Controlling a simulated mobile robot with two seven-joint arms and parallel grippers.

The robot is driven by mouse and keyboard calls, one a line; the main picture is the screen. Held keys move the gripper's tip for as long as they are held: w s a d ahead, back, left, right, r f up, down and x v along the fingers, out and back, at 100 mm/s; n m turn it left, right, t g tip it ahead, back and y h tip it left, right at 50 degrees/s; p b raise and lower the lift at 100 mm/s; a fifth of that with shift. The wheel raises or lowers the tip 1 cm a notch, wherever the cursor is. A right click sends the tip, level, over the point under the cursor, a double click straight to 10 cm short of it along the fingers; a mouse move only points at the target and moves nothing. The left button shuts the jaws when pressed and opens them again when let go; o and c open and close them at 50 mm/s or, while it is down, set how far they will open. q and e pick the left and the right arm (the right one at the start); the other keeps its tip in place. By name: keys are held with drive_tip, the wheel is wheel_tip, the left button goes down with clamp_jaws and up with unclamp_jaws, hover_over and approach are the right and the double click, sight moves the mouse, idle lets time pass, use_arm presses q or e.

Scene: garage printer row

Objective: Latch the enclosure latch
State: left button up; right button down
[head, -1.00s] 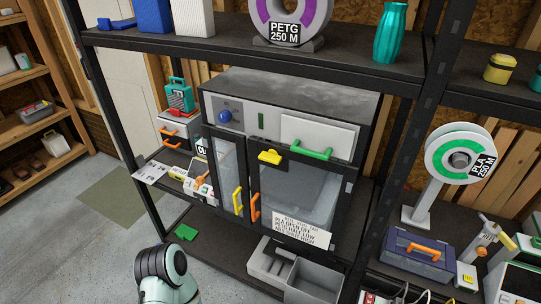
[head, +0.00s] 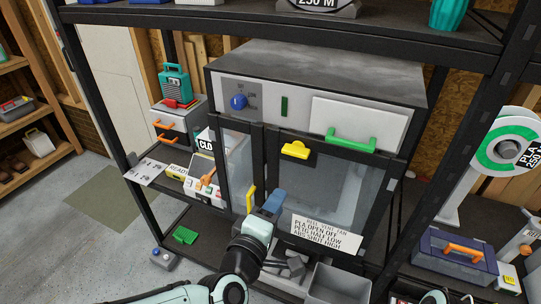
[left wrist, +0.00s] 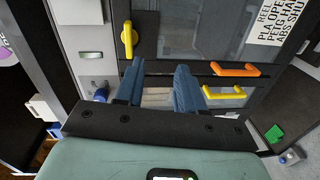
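The enclosure (head: 330,75) is a grey cabinet with two dark-framed glazed doors. Its yellow latch (head: 296,150) sits at the upper left of the wide right door and lies roughly level. In the left wrist view, turned sideways, the latch (left wrist: 128,40) shows beyond the fingers, apart from them. My left gripper (head: 271,202) is in front of the doors, below the latch, by the yellow handle (head: 250,199). Its blue fingers (left wrist: 158,88) are apart, with nothing held between them. The orange door handle (left wrist: 236,70) is hidden by the gripper in the head view.
A green-handled drawer (head: 352,138) and blue knob (head: 239,102) are above the doors. A printed card (head: 326,234) hangs low on the right door. A grey bin (head: 338,284) is below; a toolbox (head: 457,257) stands right. Shelf posts flank the enclosure.

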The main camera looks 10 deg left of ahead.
sight(294, 155)
use_arm(q)
wheel_tip(294, 155, up, 4)
drive_tip(key=n+t, duration=0.1)
drive_tip(key=x, duration=0.8)
drive_tip(key=p+x, duration=0.1)
drive_tip(key=x, duration=0.3)
drive_tip(key=shift+w+a+r, duration=0.15)
drive_tip(key=shift+a+r, duration=0.05)
drive_tip(key=shift+r, duration=0.05)
clamp_jaws()
